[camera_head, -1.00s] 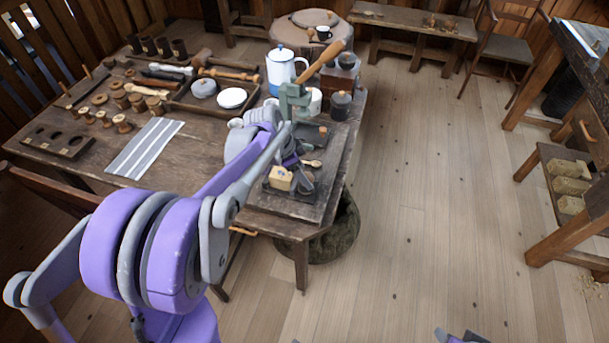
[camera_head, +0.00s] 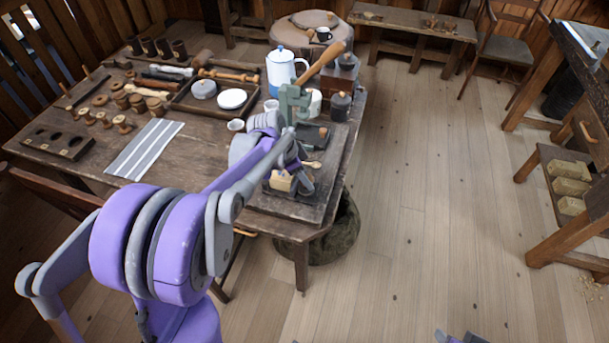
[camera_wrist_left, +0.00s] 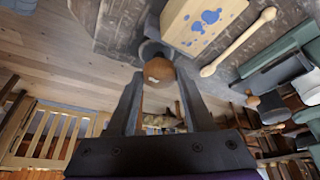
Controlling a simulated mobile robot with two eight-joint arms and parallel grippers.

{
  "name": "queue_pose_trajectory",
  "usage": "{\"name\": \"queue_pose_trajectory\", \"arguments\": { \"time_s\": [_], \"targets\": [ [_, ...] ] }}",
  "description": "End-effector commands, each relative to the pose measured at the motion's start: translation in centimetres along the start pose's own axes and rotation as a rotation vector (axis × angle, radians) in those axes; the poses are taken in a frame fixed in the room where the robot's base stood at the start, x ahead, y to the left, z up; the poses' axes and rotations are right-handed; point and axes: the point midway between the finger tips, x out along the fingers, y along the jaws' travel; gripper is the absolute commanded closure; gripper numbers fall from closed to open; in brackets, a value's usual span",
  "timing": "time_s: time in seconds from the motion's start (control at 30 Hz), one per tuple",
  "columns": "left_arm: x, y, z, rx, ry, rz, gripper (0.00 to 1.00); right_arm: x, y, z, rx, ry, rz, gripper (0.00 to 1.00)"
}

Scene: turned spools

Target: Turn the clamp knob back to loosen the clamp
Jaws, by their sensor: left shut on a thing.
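In the left wrist view, the knob (camera_wrist_left: 158,72), round and orange-brown, sits between the fingertips of my left gripper (camera_wrist_left: 160,78), which is shut on it. A grey curved metal part, apparently of the clamp (camera_wrist_left: 150,48), shows just behind the knob. A pale wooden block with blue spots (camera_wrist_left: 203,20) is beside it. In the head view, my left gripper (camera_head: 303,180) is at the near right part of the table, next to the block (camera_head: 282,181). The knob is hidden there. Only a small purple and grey piece, perhaps of my right arm, shows at the bottom edge.
A small wooden spoon (camera_head: 313,164) lies close to the gripper. A green upright tool with a long wooden handle (camera_head: 325,63) stands behind it. A white-and-blue pot (camera_head: 281,72) and a dark jar (camera_head: 340,105) are farther back.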

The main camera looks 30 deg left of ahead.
Motion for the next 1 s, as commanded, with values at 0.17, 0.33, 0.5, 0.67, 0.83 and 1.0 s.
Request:
{"name": "queue_pose_trajectory", "arguments": {
  "time_s": [0.17,0.33,0.5,0.67,0.83,1.0],
  "targets": [
    [-0.02,0.03,0.00,-0.016,0.000,-0.006,1.00,0.01,0.00,0.01,0.000,0.000,0.000,0.50],
    [0.00,0.07,-0.01,-0.071,0.000,-0.030,1.00,0.07,0.00,0.06,0.000,0.000,0.000,0.50],
    [-0.01,0.19,0.00,-0.177,0.000,-0.074,1.00,0.17,0.00,0.13,0.000,-0.001,0.000,0.50],
    [0.02,0.28,-0.06,-0.308,0.000,-0.130,1.00,0.29,0.00,0.22,0.000,-0.001,0.000,0.50],
    [0.05,0.37,-0.11,-0.456,0.000,-0.191,1.00,0.42,0.00,0.32,0.000,-0.002,0.000,0.50],
    [0.08,0.45,-0.20,-0.605,0.001,-0.253,1.00,0.56,0.00,0.42,0.000,-0.003,0.000,0.50]
  ]
}}
